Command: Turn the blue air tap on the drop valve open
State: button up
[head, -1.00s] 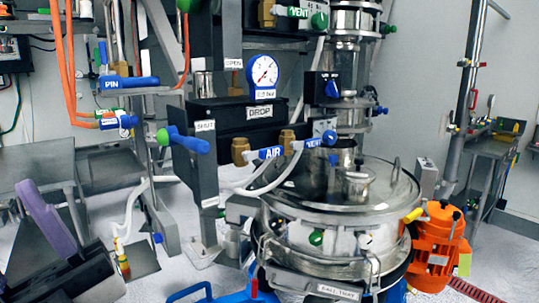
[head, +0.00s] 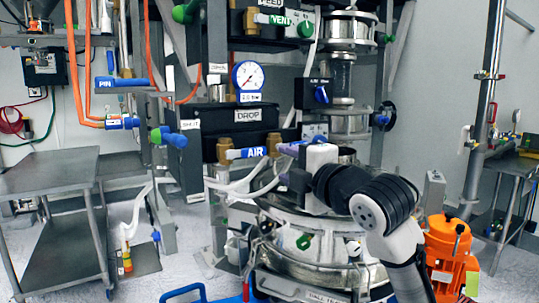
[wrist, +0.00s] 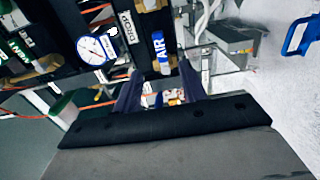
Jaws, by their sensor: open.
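The blue air tap (head: 247,153), marked AIR, lies roughly level on the front of the black drop valve (head: 270,118), beside a brass fitting. In the wrist view the air tap (wrist: 159,48) appears just beyond my fingertips, in line with the gap between them. My gripper (head: 284,148) is just to the right of the tap in the head view, with purple fingers partly hidden by its white body. In the wrist view my gripper (wrist: 160,70) is open, with nothing held. I cannot tell whether the fingers touch the tap.
A pressure gauge (head: 249,76) stands above the drop valve. White hoses (head: 232,187) hang below the tap. A steel sifter lid (head: 270,205) lies under my arm. An orange motor (head: 446,250) is at right, and a grey cart (head: 50,175) at left.

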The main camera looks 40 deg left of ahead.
aim_at(257, 153)
jog(key=p+x, duration=0.4)
jog(key=x, duration=0.9)
jog(key=shift+a, duration=0.25)
grip_shut()
